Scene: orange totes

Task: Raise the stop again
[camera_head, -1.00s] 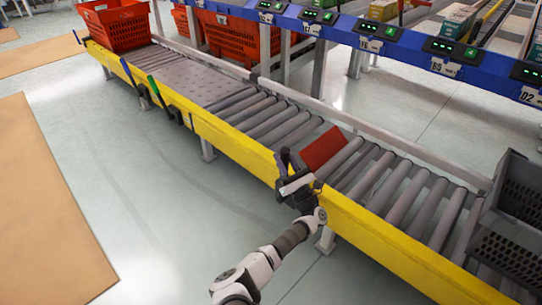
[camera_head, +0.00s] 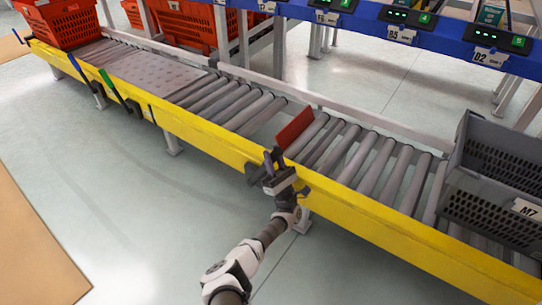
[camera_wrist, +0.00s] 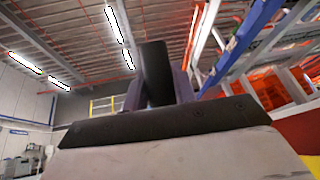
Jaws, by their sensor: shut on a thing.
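The stop is a red plate (camera_head: 295,130) among the grey rollers of the conveyor. In the head view it stands steeply, close to upright, across the roller lane. My gripper (camera_head: 272,158) is at the yellow side rail, just left of and in front of the plate. It is shut on a dark lever at the rail, mostly hidden by the fingers. In the wrist view a dark upright bar (camera_wrist: 155,75) stands at my gripper (camera_wrist: 160,88). A red surface shows at the right edge there.
The yellow rail (camera_head: 210,130) runs along the conveyor's near side. A blue lever (camera_head: 77,68) and a green lever (camera_head: 108,82) stand farther left. A grey crate (camera_head: 500,165) sits on the rollers at right, an orange tote (camera_head: 65,22) at the far left. Floor in front is open.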

